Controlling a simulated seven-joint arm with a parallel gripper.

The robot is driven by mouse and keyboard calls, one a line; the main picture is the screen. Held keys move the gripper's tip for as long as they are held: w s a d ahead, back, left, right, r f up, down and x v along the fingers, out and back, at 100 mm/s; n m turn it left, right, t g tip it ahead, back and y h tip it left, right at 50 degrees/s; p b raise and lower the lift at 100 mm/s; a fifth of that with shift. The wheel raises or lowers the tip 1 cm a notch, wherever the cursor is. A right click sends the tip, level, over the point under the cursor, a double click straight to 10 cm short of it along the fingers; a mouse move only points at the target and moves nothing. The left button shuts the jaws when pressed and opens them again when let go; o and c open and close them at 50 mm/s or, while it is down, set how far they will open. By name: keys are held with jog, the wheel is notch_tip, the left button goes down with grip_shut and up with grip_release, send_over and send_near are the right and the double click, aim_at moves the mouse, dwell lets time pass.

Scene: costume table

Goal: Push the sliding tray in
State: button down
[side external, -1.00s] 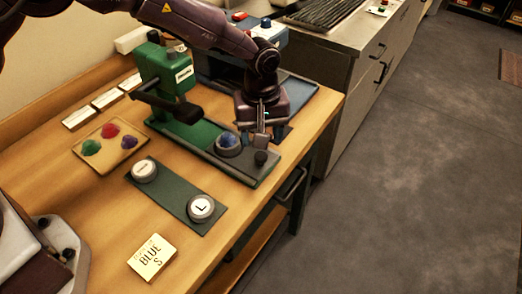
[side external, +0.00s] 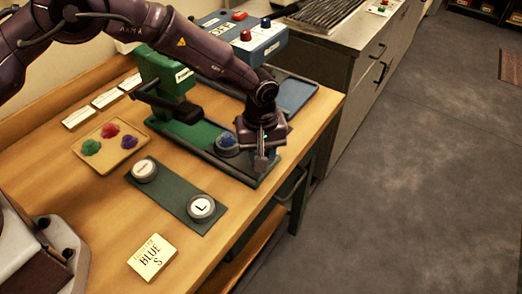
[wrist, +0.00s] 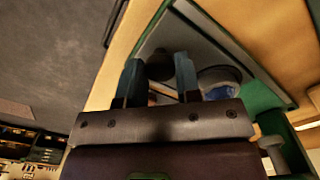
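The green press (side external: 165,80) stands on the wooden table with a long green base. The grey sliding tray (wrist: 205,42) lies along that base, extended toward the table's front edge. It carries a round cup with a blue piece (side external: 228,141), also visible in the wrist view (wrist: 219,80). A black knob (wrist: 160,66) stands at the tray's outer end; my gripper hides it in the side view. My gripper (side external: 262,162) is low over this end, pointing down. In the wrist view its two fingers (wrist: 157,80) are apart, with the knob appearing between them. I cannot tell whether they touch it.
A dark green plate (side external: 172,192) with two white-topped round pieces lies in front. A wooden tray (side external: 122,158) holds red, green and purple pieces. A card reading BLUE S (side external: 152,257) lies nearer. A blue machine (side external: 256,48) stands behind the press. Open floor lies right.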

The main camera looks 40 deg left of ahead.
aim_at(215, 141)
jog(key=a, duration=1.4)
jog(key=shift+a, duration=0.1)
jog(key=c, duration=1)
grip_release()
jog(key=shift+a, duration=0.1)
jog(key=shift+o, duration=1)
jog(key=shift+d, duration=0.35)
